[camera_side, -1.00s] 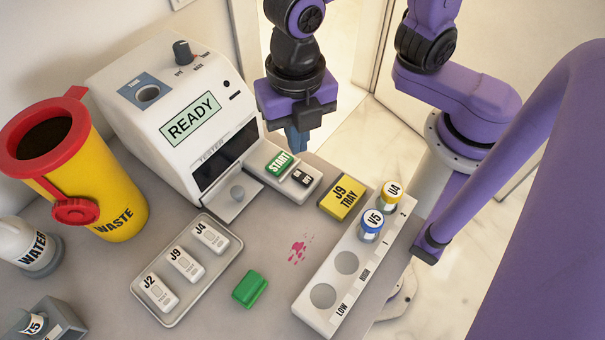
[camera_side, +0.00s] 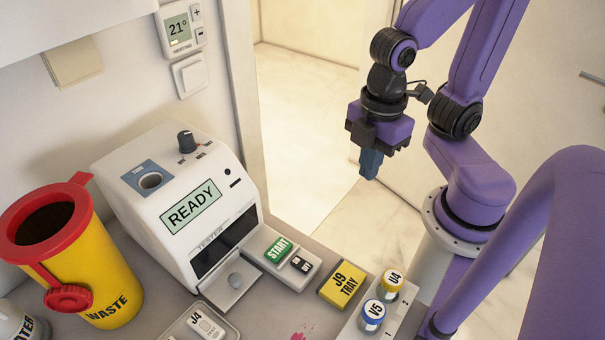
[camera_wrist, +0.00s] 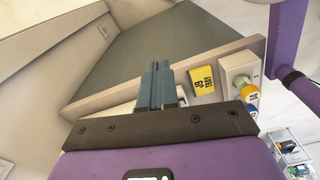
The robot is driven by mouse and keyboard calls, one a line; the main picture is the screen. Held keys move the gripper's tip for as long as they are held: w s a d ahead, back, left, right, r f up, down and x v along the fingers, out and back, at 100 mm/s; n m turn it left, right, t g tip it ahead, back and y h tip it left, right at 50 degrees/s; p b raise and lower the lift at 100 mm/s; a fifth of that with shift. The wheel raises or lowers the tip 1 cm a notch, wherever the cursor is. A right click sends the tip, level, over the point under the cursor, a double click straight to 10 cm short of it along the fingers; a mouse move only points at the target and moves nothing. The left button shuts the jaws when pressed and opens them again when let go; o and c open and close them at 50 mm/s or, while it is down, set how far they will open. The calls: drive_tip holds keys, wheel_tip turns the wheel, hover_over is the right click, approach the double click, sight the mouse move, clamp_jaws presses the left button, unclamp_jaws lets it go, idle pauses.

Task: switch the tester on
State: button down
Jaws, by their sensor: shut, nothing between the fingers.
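The white tester (camera_side: 150,200) stands at the left centre of the side view, its screen (camera_side: 191,205) reading READY. My gripper (camera_side: 370,165) is shut and empty, high up to the right of the tester and touching nothing. In the wrist view my fingers (camera_wrist: 157,75) are together.
A yellow J9 TRAY block (camera_side: 343,284) and a rack (camera_side: 398,318) with vials U4 (camera_side: 391,281) and V5 (camera_side: 373,313) lie right of the START box. A yellow waste bin (camera_side: 100,280) stands left. A thermostat (camera_side: 181,29) and a wall switch (camera_side: 190,75) are on the wall.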

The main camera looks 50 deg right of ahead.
drive_tip(key=d+m, duration=0.1)
drive_tip(key=s+d+m, duration=0.1)
drive_tip(key=shift+s+d+m, duration=0.3)
drive_tip(key=shift+m, duration=0.1)
drive_tip(key=w+a+r+n+g, duration=0.1)
drive_tip(key=w+a+r+n, duration=0.1)
drive_tip(key=a+n, duration=0.7)
drive_tip(key=w+a+r+n+g, duration=0.2)
drive_tip(key=a+n, duration=0.7)
drive_tip(key=n, duration=0.5)
drive_tip(key=shift+w+a+r+g, duration=0.25)
drive_tip(key=shift+w+r, duration=0.25)
drive_tip(key=shift+w, duration=0.3)
hover_over(309, 264)
wheel_tip(309, 264, down, 12)
drive_tip(key=shift+d+r, duration=0.1)
drive_tip(key=shift+f, duration=0.95)
